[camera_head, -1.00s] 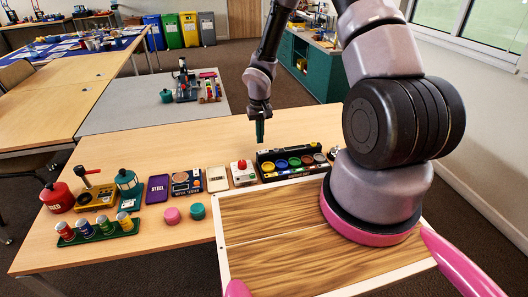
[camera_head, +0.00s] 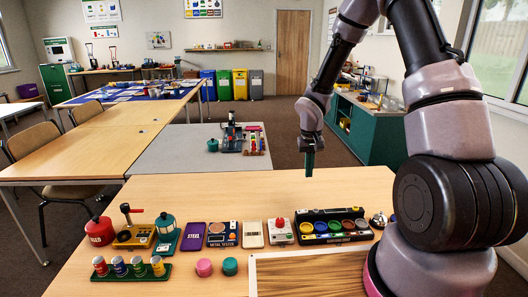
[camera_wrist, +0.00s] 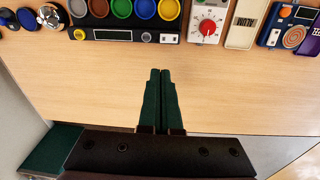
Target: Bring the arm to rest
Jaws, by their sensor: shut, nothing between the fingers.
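My gripper (camera_head: 309,163) hangs from my bent arm above the far part of the wooden table (camera_head: 290,188), pointing down. In the wrist view its two dark green fingers (camera_wrist: 160,72) lie side by side with nothing between them. Bare tabletop shows beneath the fingertips. My gripper is apart from the nearby case of coloured cups (camera_head: 334,226), which also shows in the wrist view (camera_wrist: 122,18). A white device with a red knob (camera_head: 281,231) stands left of that case.
A grey table (camera_head: 190,155) is behind. A green cabinet (camera_head: 372,130) stands beyond at right.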

